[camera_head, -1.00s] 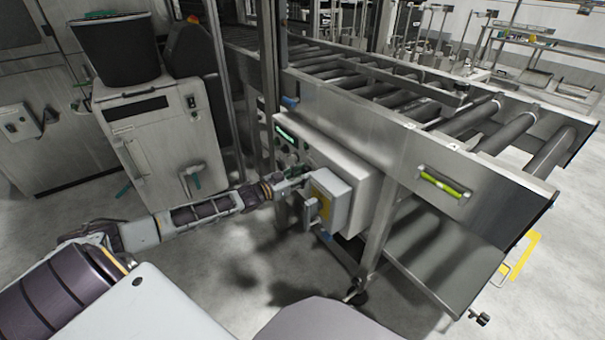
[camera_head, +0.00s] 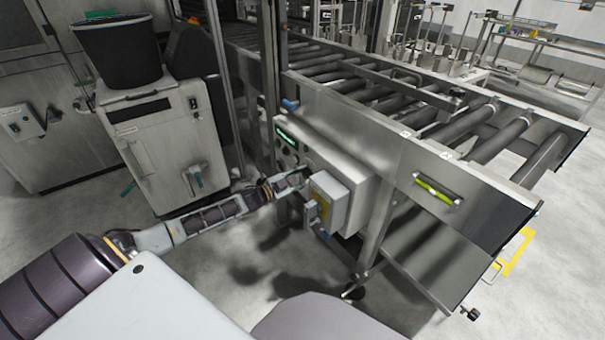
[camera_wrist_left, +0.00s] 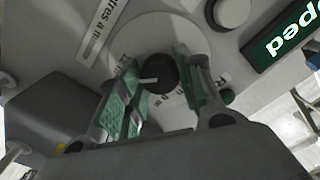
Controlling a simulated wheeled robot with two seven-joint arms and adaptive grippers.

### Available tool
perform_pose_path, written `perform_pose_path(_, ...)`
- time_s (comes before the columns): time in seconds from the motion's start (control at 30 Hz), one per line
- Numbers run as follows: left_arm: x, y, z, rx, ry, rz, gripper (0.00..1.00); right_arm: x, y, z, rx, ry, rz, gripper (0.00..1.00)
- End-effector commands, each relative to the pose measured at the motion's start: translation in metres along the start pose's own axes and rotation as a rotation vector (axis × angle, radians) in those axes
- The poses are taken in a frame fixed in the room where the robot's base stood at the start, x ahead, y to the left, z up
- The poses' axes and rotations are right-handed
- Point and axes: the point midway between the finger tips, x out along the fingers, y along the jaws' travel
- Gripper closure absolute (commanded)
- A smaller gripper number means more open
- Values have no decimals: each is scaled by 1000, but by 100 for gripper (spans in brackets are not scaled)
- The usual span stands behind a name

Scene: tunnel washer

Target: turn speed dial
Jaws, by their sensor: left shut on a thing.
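The speed dial (camera_wrist_left: 160,73) is a small black knob with a white pointer mark, on a round pale scale plate with printed lettering. It sits on the front of the grey control box (camera_head: 358,188) under the roller conveyor. My left gripper (camera_wrist_left: 156,64) has a green-padded finger on each side of the dial and is shut on it. In the head view the left gripper (camera_head: 301,179) is at the box front, where the arm hides the dial. My right gripper is in neither current view.
A green display (camera_wrist_left: 290,36) and a round pale button (camera_wrist_left: 231,12) are beside the dial. A grey box with a yellow face (camera_head: 330,199) juts out close to the gripper. The roller conveyor (camera_head: 400,150) overhangs; a grey cabinet (camera_head: 165,150) stands left.

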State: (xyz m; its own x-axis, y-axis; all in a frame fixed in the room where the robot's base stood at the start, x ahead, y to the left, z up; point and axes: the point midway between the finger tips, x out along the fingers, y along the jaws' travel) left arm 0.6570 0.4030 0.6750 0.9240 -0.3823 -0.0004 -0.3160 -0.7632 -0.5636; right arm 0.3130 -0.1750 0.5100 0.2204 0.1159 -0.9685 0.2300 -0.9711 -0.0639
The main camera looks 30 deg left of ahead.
Motion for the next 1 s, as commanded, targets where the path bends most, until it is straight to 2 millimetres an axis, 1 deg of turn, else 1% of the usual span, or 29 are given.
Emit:
perform_pose_path(0.2, 0, 0, -1, 153, 1, 0, 88, 10, 3, 5, 2, -25, 6, 60)
perform_pose_path(0.4, 0, 1, 0, 236, 0, 1, 88, 15, 4, 7, 3, -34, 9, 60)
perform_pose_path(0.93, 0, 2, 0, 268, 1, 2, 88, 18, 5, 9, 3, -39, 11, 60)
perform_pose_path(0.97, 0, 2, 0, 268, 1, 2, 60, 18, 5, 9, 3, -39, 11, 60)
perform_pose_path(1.0, 0, 2, 0, 268, 1, 2, 55, 18, 5, 9, 3, -39, 11, 60)
